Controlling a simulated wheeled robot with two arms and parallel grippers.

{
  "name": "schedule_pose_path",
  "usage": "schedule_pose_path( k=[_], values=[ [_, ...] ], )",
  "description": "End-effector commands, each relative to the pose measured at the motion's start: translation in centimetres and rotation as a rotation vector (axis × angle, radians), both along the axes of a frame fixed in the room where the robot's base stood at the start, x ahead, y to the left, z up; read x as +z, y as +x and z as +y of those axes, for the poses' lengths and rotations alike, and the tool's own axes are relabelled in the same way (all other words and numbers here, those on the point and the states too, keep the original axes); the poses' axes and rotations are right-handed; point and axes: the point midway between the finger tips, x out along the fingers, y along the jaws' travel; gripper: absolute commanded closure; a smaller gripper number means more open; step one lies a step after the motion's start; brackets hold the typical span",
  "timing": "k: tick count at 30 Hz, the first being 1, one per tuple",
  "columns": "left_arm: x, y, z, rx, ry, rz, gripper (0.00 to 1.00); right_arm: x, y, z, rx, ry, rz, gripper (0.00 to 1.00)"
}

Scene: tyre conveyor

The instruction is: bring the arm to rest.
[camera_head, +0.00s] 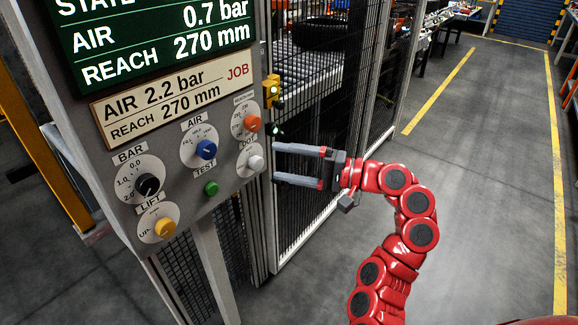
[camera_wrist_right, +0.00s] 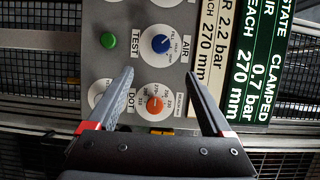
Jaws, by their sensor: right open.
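My right gripper (camera_head: 300,166) comes in on the red arm from the lower right in the head view. It is open and empty, with its fingers pointing left at the right edge of the control panel (camera_head: 222,215). In the wrist view the two fingers (camera_wrist_right: 158,95) are spread, with the orange knob (camera_wrist_right: 155,105) showing between them. I cannot tell whether a fingertip touches the panel. The white DOT knob (camera_head: 255,162) sits just left of the fingertips. My left gripper does not show.
The panel holds a blue AIR knob (camera_head: 206,149), a green TEST button (camera_head: 211,188), a black BAR knob (camera_head: 147,184) and a yellow LIFT knob (camera_head: 165,228). The green screen (camera_head: 160,40) reads 0.7 bar; the job card (camera_head: 170,95) reads 2.2 bar. Mesh fencing (camera_head: 318,110) stands behind. The floor at right is clear.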

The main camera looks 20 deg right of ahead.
Motion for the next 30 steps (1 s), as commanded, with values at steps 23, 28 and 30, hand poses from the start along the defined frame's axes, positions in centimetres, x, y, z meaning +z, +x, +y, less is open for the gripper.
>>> schedule_pose_path(
  k=[23, 28, 30],
  values=[
    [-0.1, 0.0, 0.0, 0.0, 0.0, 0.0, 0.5, -7.2, 10.4, -6.9, -0.54, 0.169, -0.004, 0.16],
    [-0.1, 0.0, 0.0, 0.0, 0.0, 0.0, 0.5, -15.0, 12.3, -13.5, -0.972, 0.068, -0.058, 0.16],
    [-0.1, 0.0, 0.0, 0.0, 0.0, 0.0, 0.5, -17.6, 11.5, -15.8, -1.13, -0.022, -0.107, 0.16]
  ],
)
